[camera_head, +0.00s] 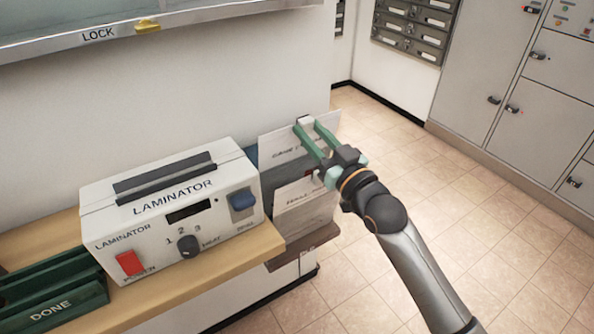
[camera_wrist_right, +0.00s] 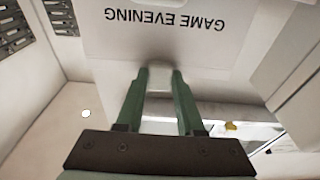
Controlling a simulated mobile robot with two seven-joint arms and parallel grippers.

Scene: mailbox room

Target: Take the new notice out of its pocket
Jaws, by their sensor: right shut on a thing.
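A white notice printed GAME EVENING (camera_wrist_right: 165,35) fills the upper part of the right wrist view, its text upside down there. In the head view the same notice (camera_head: 277,142) stands upright at the right end of the shelf, partly behind my fingers. My right gripper (camera_head: 309,124) has its green fingers shut on a white tab at the notice's edge; the fingers also show in the wrist view (camera_wrist_right: 160,80). A second notice (camera_head: 305,205), its lettering partly readable as HALL, stands lower and in front. Whether the held notice's lower edge is still in a pocket is hidden. My left gripper is out of view.
A white laminator (camera_head: 170,205) stands on the wooden shelf (camera_head: 215,266) just left of the notices. A green DONE rack (camera_head: 50,295) is at the lower left. A case marked LOCK (camera_head: 150,27) hangs above. Open tiled floor lies right, before grey lockers (camera_head: 500,85).

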